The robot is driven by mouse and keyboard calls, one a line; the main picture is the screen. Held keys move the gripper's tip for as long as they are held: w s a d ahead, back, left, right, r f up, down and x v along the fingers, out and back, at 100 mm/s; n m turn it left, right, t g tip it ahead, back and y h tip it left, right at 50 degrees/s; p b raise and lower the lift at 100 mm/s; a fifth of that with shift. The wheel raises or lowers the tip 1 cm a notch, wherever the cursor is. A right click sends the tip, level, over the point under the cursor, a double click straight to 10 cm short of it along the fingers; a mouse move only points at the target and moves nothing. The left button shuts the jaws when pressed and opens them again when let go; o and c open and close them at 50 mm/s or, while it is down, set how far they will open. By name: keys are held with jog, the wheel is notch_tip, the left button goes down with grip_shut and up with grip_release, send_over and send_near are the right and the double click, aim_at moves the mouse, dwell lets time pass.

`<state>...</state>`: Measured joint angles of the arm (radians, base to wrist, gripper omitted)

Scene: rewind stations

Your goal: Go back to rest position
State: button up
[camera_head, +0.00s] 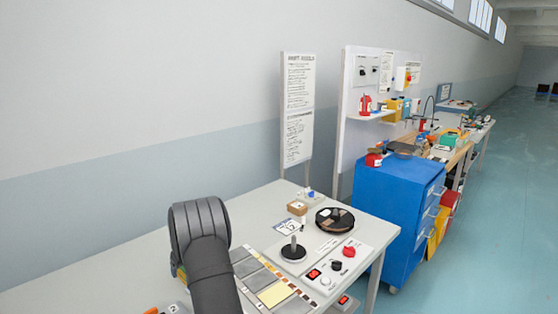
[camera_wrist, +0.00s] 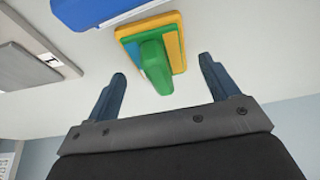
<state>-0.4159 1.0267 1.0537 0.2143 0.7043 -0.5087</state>
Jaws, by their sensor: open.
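My gripper (camera_wrist: 163,70) is open in the wrist view, its two dark blue fingers spread apart with nothing held between them. Beyond the fingertips a green and yellow object (camera_wrist: 157,68) rests on the pale table; its green part points toward the gap between the fingers. It looks apart from both fingers, but the exact distance is hard to tell. In the head view my dark grey arm (camera_head: 207,250) rises over the near part of the table, and my gripper is hidden there.
On the table (camera_head: 120,268) stand a spindle (camera_head: 293,251), a dark reel (camera_head: 342,228), a small brown box (camera_head: 297,208) and a panel with a red knob (camera_head: 348,252). A sign board (camera_head: 298,110) stands behind. A blue cabinet (camera_head: 385,200) is to the right. A blue item (camera_wrist: 90,12) lies near the green object.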

jog(key=shift+x, duration=0.95)
jog(key=r, duration=0.5)
jog(key=shift+d, duration=0.35)
jog(key=s+d+r, duration=0.1)
jog(key=d+r, duration=0.6)
jog(key=d, duration=0.5)
jog(key=s+d+f+m+h, duration=0.1)
jog(key=s+d+m+h, duration=0.2)
jog(key=d+m, duration=0.5)
jog(key=s+d+f+m+h, duration=0.1)
jog(key=s+d+m+h, duration=0.2)
jog(key=d+m, duration=0.5)
jog(key=shift+s+d+m, duration=0.3)
jog(key=shift+s+d, duration=0.05)
jog(key=shift+d, duration=2.3)
